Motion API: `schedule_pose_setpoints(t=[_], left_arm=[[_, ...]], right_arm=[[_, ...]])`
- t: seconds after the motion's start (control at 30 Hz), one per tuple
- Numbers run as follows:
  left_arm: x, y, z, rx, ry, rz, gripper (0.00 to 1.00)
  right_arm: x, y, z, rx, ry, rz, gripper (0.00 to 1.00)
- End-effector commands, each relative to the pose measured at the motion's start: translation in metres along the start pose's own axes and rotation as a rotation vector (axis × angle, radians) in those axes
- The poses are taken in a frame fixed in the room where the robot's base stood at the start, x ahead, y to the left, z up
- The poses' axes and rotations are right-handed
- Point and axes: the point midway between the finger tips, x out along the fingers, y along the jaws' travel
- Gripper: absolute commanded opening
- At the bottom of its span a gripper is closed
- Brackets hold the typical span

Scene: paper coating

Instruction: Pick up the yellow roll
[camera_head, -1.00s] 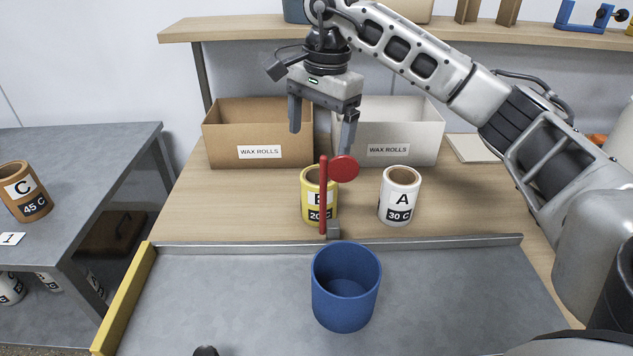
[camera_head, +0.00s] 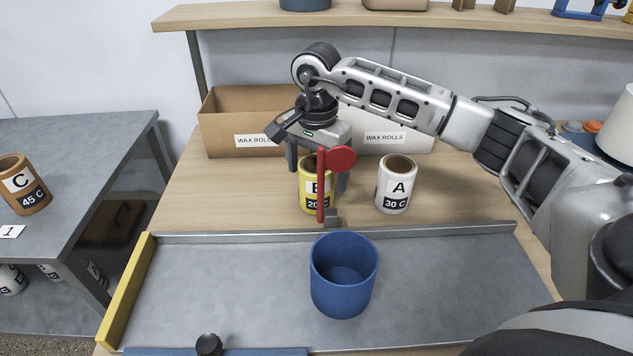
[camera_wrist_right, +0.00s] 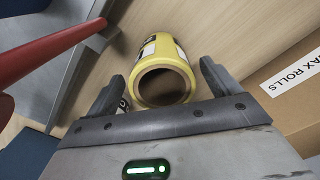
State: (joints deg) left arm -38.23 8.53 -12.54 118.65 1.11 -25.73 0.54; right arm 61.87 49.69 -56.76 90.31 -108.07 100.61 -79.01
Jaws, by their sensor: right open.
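The yellow roll (camera_head: 309,200), with a B and 20 C label, stands upright on the wooden table, partly behind a red lever. My right gripper (camera_head: 318,172) is open, pointing down, with its fingers around the upper part of the roll. In the right wrist view the yellow roll (camera_wrist_right: 165,72) shows its open end between the spread fingers of the right gripper (camera_wrist_right: 160,88). I cannot see contact between fingers and roll. My left gripper is not in view.
A white roll A (camera_head: 397,185) stands just right of the yellow one. The red lever (camera_head: 322,185) with its disc is close in front. A brown box (camera_head: 225,120) and a white box (camera_head: 415,140) stand behind. A blue cup (camera_head: 343,290) is on the grey tray (camera_head: 220,280).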

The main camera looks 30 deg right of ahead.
Motion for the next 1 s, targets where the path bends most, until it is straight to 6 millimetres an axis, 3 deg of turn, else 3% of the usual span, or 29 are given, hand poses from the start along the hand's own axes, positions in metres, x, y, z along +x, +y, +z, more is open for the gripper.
schedule_pose_setpoints(t=[0.23, 0.53, 0.7, 0.73, 1.0], left_arm=[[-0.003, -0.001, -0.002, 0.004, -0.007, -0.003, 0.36], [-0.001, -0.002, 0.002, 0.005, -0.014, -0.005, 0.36], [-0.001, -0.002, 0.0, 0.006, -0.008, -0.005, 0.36], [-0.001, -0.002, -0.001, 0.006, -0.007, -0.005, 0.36], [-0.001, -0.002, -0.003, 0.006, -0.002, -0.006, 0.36]], right_arm=[[0.034, -0.001, 0.0, 0.0, -0.002, 0.003, 0.89], [0.039, -0.002, 0.0, -0.001, 0.0, 0.0, 0.89], [0.039, -0.002, 0.0, -0.001, -0.001, 0.0, 0.41], [0.039, -0.002, 0.0, -0.001, -0.001, 0.0, 0.37], [0.037, -0.002, 0.0, -0.001, 0.0, -0.002, 0.37]])
